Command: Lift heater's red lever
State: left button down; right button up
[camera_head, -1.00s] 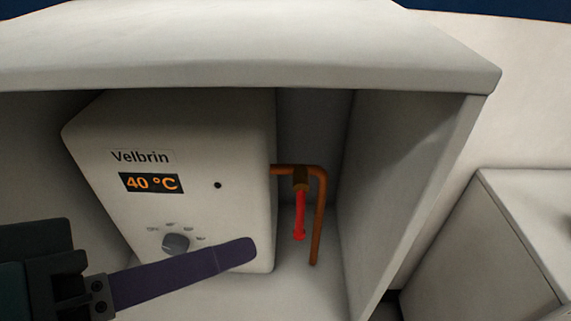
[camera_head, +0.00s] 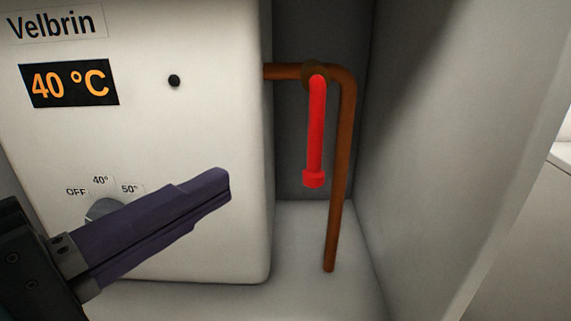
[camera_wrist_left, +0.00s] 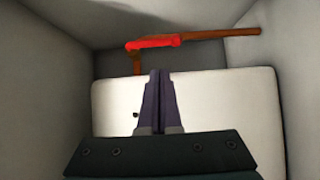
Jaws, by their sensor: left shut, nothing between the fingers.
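The lever also shows in the left wrist view (camera_wrist_left: 155,42), beyond my fingertips. My left gripper (camera_head: 222,184) is shut and empty. In the head view it is in front of the heater's lower right part, left of the lever and apart from it. The shut fingers also show in the left wrist view (camera_wrist_left: 160,76). My right gripper is not in view.
The copper pipe (camera_head: 342,170) bends down just right of the lever. The cabinet's right wall (camera_head: 450,150) stands close beyond it, and the cabinet floor (camera_head: 290,260) is clear. My gripper partly covers the heater's knob (camera_head: 101,209). The display (camera_head: 69,83) reads 40 °C.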

aim_at(315, 135)
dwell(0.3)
pick_arm(q)
jog(key=p+x, duration=0.1)
jog(key=x, duration=0.9)
